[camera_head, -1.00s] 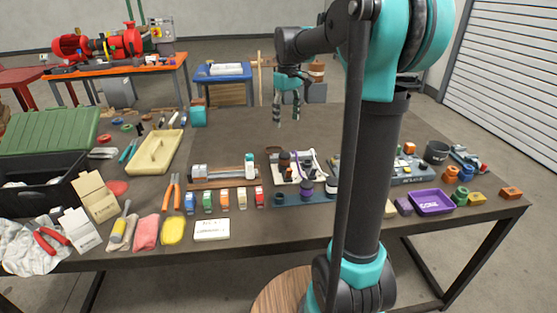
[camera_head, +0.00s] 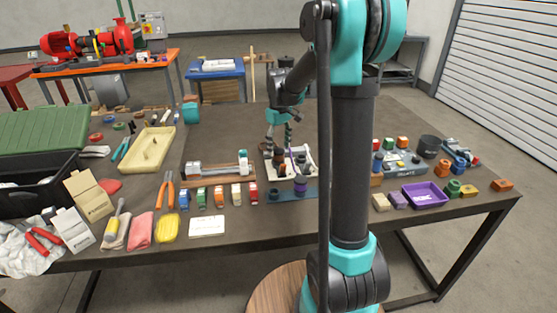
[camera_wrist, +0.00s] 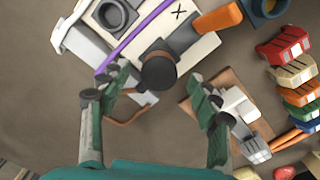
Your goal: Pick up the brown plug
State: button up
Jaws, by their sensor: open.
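The brown plug (camera_wrist: 158,72) shows in the wrist view as a dark round knob with a brown strap beside it. It sits at the edge of a white plate (camera_wrist: 200,50). In the head view, the brown plug (camera_head: 281,168) stands on the white fixture, partly behind the arm's end. My gripper (camera_wrist: 156,84) is open and empty, with its two fingers spread to either side of the plug in the wrist view. In the head view my gripper (camera_head: 279,139) is over the back of the fixture, pointing down. I cannot tell the exact gap in height.
A purple strap (camera_wrist: 135,35) and a dark ring (camera_wrist: 115,14) lie close by on the plate. A wooden-based device (camera_wrist: 240,110) and several coloured blocks (camera_wrist: 285,50) are to the right. A purple tray (camera_head: 425,195) is right of my arm.

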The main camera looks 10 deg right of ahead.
aim_at(279, 150)
jog(key=shift+w+f, duration=0.15)
jog(key=shift+f, duration=1.65)
jog(key=c, duration=1.4)
